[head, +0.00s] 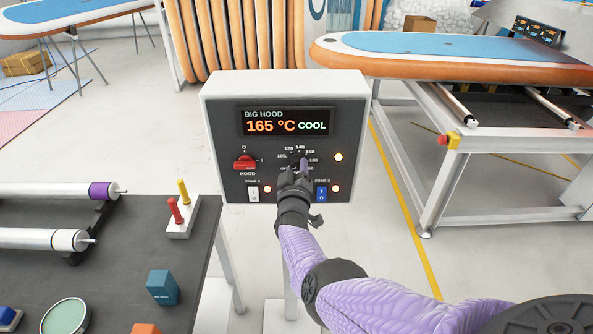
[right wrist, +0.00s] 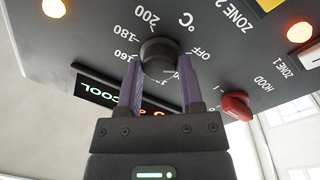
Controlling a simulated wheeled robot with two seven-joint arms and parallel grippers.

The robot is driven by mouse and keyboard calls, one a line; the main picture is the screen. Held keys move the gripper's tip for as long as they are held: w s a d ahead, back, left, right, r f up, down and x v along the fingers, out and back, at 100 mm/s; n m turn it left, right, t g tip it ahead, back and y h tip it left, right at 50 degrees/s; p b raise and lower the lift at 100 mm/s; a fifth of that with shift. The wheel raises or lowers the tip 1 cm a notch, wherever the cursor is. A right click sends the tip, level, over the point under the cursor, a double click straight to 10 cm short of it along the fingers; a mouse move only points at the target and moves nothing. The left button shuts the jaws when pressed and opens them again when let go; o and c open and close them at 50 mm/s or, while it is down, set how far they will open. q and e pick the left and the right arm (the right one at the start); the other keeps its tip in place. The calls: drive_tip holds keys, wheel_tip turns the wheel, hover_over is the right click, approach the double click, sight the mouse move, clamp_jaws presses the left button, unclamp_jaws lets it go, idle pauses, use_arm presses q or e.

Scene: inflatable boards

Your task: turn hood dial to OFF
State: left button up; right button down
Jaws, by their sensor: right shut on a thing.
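The hood control box (head: 285,88) faces me, and its display (head: 287,122) reads BIG HOOD, 165 °C COOL. The round black dial (right wrist: 159,54) has a printed ring of temperatures and an OFF mark beside it. My right gripper (right wrist: 159,68) is shut on this dial, one purple finger on each side. A short pale line shows on the dial's edge toward the display, but its exact setting is unclear. In the head view my right gripper (head: 297,166) covers most of the dial. My left gripper is not in view.
A red HOOD switch (head: 245,163) marked 0 and 1 sits left of the dial. A dark worktable (head: 120,255) stands left; a board frame (head: 440,190) stands right.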

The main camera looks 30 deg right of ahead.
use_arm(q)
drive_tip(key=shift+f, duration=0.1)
use_arm(e)
drive_tip(key=shift+f+n, duration=0.1)
drive_tip(key=shift+n, duration=0.4)
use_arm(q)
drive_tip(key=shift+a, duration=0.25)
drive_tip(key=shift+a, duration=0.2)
use_arm(e)
drive_tip(key=c, duration=0.5)
unclamp_jaws()
drive_tip(key=shift+c, duration=0.2)
drive_tip(key=o, duration=0.3)
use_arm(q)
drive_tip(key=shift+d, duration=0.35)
